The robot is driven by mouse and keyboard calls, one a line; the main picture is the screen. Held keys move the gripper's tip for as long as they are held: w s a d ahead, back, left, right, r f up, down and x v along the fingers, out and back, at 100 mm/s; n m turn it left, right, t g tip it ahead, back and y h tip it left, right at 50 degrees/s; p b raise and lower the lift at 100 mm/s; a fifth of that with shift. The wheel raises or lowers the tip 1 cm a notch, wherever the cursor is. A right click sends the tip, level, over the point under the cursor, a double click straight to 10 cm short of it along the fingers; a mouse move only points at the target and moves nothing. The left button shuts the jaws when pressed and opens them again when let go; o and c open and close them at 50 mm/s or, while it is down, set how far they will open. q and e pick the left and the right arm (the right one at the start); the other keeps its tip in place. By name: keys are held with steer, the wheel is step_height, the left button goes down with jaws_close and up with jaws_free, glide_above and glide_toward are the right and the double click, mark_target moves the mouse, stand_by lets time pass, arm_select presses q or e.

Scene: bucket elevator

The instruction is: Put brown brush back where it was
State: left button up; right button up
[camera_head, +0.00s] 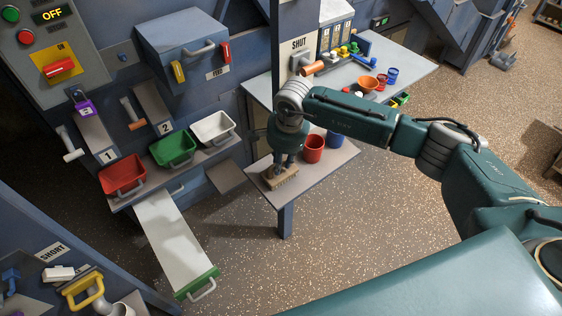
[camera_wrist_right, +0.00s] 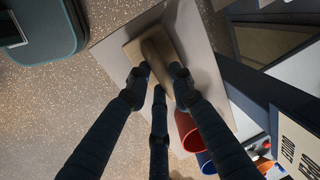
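The brown brush (camera_head: 281,178) has a wooden block with pale bristles below. In the head view it is at the left front part of the small grey shelf (camera_head: 325,172), upright with its bristles down. My right gripper (camera_head: 285,160) points down over it. In the right wrist view the fingertips (camera_wrist_right: 160,72) sit on both sides of the brush's raised grip (camera_wrist_right: 157,48) and appear closed on it. Whether the bristles touch the shelf or hang just above it I cannot tell. My left gripper is not in view.
A red cup (camera_head: 313,149) and a blue cup (camera_head: 334,140) stand close beside the brush on the shelf. Red, green (camera_head: 173,149) and white bins stand to the left. A table with small items (camera_head: 410,62) is behind my right arm. Speckled floor lies open in front.

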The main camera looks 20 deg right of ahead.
mark_target(285, 176)
steer(key=o, duration=0.3)
steer(key=shift+r, duration=0.15)
steer(key=shift+s+d+r+b, duration=0.1)
steer(key=shift+s+r+b, duration=0.35)
steer(key=shift+r, duration=1.55)
steer(key=shift+s+d+r+b, duration=0.2)
steer(key=shift+r+b, duration=0.5)
steer(key=shift+r, duration=1.25)
steer(key=shift+s+d+r+b, duration=0.1)
steer(key=shift+s+r+b, duration=0.35)
steer(key=shift+r, duration=1.55)
steer(key=shift+w, duration=0.15)
